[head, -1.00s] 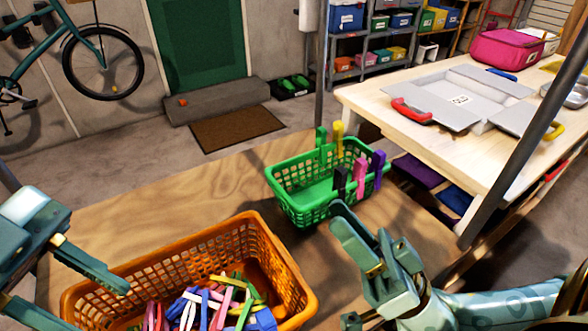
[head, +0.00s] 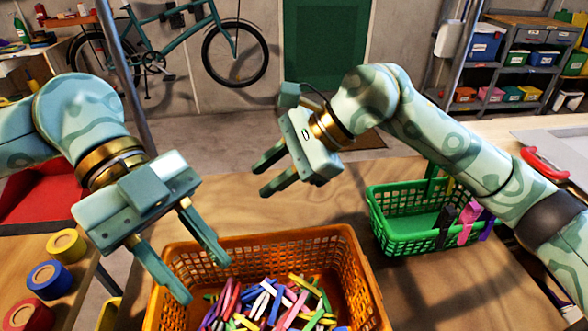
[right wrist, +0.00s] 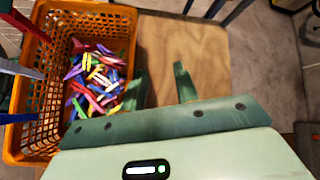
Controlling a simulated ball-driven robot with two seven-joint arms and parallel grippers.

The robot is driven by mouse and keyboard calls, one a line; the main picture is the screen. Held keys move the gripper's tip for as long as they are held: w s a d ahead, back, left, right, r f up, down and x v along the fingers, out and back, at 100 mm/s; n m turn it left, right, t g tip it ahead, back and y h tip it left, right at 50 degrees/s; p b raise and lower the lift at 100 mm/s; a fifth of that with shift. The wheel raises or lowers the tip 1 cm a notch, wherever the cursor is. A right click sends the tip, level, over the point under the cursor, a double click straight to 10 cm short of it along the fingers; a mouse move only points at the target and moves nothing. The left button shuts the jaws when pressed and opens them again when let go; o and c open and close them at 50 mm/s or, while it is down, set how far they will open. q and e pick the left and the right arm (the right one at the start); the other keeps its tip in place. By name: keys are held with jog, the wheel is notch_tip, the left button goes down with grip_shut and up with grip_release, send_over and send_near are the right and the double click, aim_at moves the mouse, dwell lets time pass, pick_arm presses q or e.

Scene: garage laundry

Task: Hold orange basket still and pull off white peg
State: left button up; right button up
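The orange basket (head: 352,270) stands on the wooden table, its near side cut off by the head view's bottom edge. A mixed pile of pegs (head: 270,305) lies inside, some whitish. In the right wrist view, long shapes like upright pegs stand along the basket's left rim (right wrist: 18,140): a red one, a blue one (right wrist: 18,69) and a paler one (right wrist: 16,118) whose colour I cannot tell surely. My left gripper (head: 205,281) is open, its fingers over the basket's left side. My right gripper (head: 262,180) is open and empty, above the table behind the basket.
A green basket (head: 385,225) with black, pink and purple pegs on its rim stands right, partly behind my right arm. Yellow, blue and red round containers (head: 48,280) stand at left. The table (head: 240,205) behind the orange basket is clear.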

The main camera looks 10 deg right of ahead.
notch_tip(320, 180, up, 2)
jog(key=s+d+m+g+h, duration=0.2)
jog(key=s+d+m+h, duration=0.1)
jog(key=m+h, duration=0.15)
send_near(260, 253)
jog(key=shift+n+h, duration=0.25)
jog(key=shift+h, duration=0.1)
jog(key=x, duration=0.9)
jog(key=shift+a+f, duration=0.1)
jog(key=shift+a, duration=0.35)
grip_shut()
